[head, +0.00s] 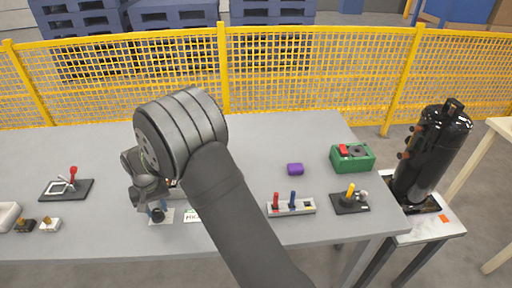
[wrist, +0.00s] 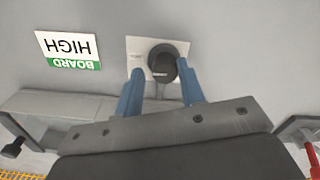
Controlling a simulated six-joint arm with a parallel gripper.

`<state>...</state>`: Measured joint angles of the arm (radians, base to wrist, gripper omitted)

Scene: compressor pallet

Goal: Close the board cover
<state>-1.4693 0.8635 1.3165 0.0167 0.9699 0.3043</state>
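A grey box-like board housing (wrist: 65,108) lies behind my gripper in the wrist view, with a small black knob at its left end. In the head view my arm hides most of it, so I cannot tell how its cover stands. A white label reading "BOARD HIGH" (wrist: 68,49) lies on the table beside it. My gripper (wrist: 160,70) has its two blue fingers apart, on either side of a round black knob (wrist: 162,62) on a white plate. I cannot tell whether they touch the knob.
A red-lever plate (head: 67,187) is at left. A black compressor (head: 432,152) stands beyond the table's right edge.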

